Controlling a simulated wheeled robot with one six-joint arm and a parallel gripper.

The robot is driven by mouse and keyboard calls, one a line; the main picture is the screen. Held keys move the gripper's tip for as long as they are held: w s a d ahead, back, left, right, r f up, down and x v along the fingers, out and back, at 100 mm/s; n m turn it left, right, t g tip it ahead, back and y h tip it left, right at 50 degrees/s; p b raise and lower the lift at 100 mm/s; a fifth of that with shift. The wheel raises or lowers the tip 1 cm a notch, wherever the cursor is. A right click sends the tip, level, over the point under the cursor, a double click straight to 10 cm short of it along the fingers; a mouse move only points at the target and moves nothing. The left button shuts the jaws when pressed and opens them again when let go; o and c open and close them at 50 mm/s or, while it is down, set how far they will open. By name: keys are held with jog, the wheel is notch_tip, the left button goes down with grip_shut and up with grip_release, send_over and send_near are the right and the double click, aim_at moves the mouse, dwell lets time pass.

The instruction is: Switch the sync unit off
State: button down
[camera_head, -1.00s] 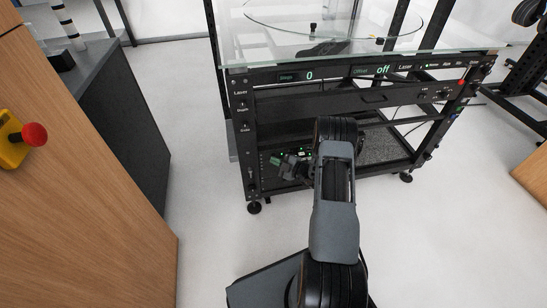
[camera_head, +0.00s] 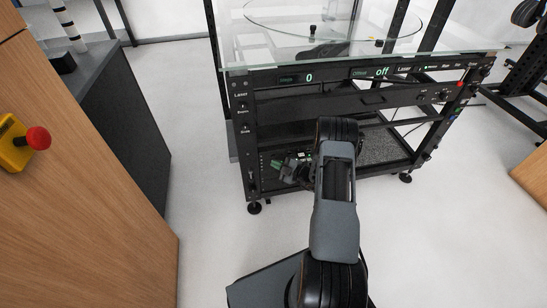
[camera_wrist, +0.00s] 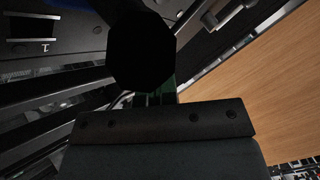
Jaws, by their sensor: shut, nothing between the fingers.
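The sync unit (camera_head: 304,155) appears to be the small dark unit on the lower left of the black rack, largely hidden behind my arm and gripper. No green lights show on it in the head view. My gripper (camera_head: 277,164), with greenish fingers, is shut and empty at the left front of that unit; I cannot tell whether it touches it. In the wrist view the green fingers (camera_wrist: 155,97) show just above my wrist housing. A black many-sided shape (camera_wrist: 141,50) hides their tips, and I cannot tell what it is.
The rack's upper panel (camera_head: 340,77) reads "0" and "off" below a glass top. A wooden cabinet (camera_head: 80,190) with a red emergency button (camera_head: 38,138) stands at left. The rack's left post (camera_head: 247,140) is close to my gripper.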

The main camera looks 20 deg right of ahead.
jog(key=s+a+p, duration=0.1)
jog(key=s+p, duration=0.1)
jog(key=s, duration=0.4)
jog(key=shift+p, duration=0.3)
jog(key=shift+a, duration=0.1)
jog(key=shift+w, duration=0.1)
dwell(0.4)
